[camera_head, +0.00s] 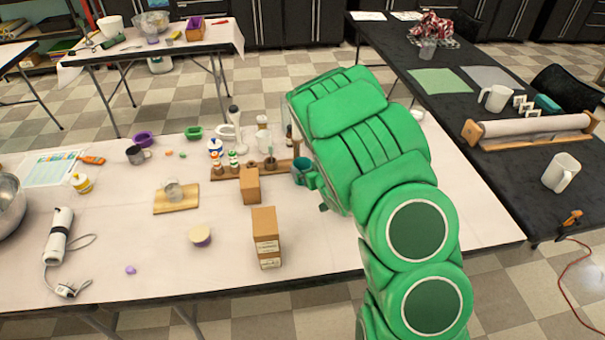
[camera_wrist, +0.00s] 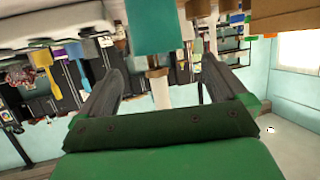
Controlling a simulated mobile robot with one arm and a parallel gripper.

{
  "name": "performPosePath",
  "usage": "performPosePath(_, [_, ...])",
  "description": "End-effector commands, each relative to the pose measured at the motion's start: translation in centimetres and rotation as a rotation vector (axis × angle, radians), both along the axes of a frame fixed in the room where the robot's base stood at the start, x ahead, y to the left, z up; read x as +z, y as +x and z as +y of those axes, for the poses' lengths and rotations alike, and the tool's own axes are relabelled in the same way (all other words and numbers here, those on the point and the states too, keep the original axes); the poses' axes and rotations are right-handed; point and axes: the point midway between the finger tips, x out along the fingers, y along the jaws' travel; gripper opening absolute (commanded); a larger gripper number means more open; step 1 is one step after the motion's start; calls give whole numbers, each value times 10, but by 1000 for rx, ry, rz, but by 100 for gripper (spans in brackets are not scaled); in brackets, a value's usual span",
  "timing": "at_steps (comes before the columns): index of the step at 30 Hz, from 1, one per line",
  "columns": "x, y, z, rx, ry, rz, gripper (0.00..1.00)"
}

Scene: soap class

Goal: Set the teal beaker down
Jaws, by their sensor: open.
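The teal beaker (camera_head: 300,172) is at the right end of the wooden rack on the white table, partly hidden by my green arm. It looks upright; I cannot tell whether its base touches the table or the rack. In the wrist view, which looks upside down, the teal beaker (camera_wrist: 155,28) is at the top centre, beyond the fingertips. My gripper (camera_wrist: 160,68) is open, with one dark finger on each side and a gap between them. In the head view my gripper (camera_head: 322,192) is just right of the beaker, mostly hidden by the arm.
The wooden rack (camera_head: 227,173) with small bottles lies left of the beaker. Cardboard boxes (camera_head: 265,240) stand in front. A wooden board (camera_head: 190,203) with a glass is farther left. The white tabletop (camera_head: 335,245) is clear at front right. A dark table (camera_head: 480,160) is on the right.

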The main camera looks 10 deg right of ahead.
Motion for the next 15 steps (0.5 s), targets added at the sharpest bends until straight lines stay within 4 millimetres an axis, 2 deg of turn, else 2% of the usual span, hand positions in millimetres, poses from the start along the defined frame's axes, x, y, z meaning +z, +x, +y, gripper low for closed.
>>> performPosePath(1, [10,1,0,0,0,-6,99])
performPosePath(7, [42,1,-1,-1,-1,-5,99])
performPosePath(15, [68,0,0,-1,-1,-1,99])
